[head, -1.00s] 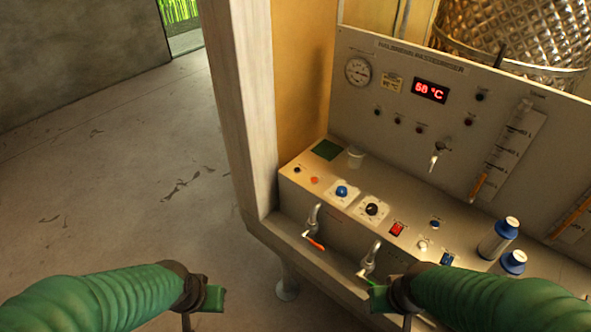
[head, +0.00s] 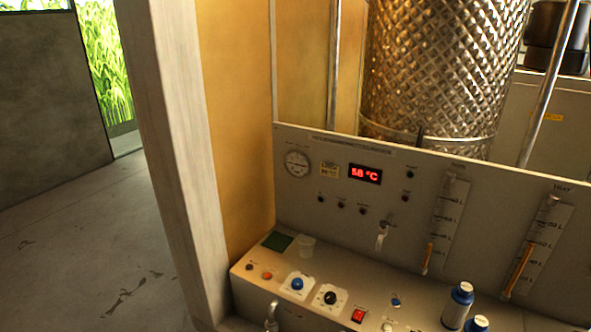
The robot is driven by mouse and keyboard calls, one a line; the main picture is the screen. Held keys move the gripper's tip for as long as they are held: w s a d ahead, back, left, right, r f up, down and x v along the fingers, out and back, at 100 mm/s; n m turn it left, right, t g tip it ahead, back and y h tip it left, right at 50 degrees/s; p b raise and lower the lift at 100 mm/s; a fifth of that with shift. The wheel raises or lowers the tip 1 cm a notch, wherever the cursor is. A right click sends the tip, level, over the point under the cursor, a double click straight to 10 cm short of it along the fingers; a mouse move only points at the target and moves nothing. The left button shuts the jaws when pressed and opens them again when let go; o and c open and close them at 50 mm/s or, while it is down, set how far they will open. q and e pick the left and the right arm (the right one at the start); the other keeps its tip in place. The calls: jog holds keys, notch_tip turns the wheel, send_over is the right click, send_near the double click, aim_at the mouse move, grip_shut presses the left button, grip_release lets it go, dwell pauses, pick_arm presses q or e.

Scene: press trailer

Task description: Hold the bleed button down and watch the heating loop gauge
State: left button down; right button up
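A round white dial gauge (head: 297,163) is at the left of the upright panel; its reading is too small to tell. A red display (head: 365,174) right of it appears to read 58 °C. On the console top below are a blue button (head: 296,284) on a white plate, a black knob (head: 330,298) on another plate, an orange button (head: 267,275) and a small dark button (head: 249,267). Their labels are unreadable, so I cannot tell which is the bleed button. Neither of my grippers is in view, and nothing touches the controls shown.
Blue-and-white bottles (head: 459,304) stand at the right front. A pale post (head: 176,160) borders the console's left side. A dimpled metal tank (head: 440,70) rises behind the panel. Open floor lies left.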

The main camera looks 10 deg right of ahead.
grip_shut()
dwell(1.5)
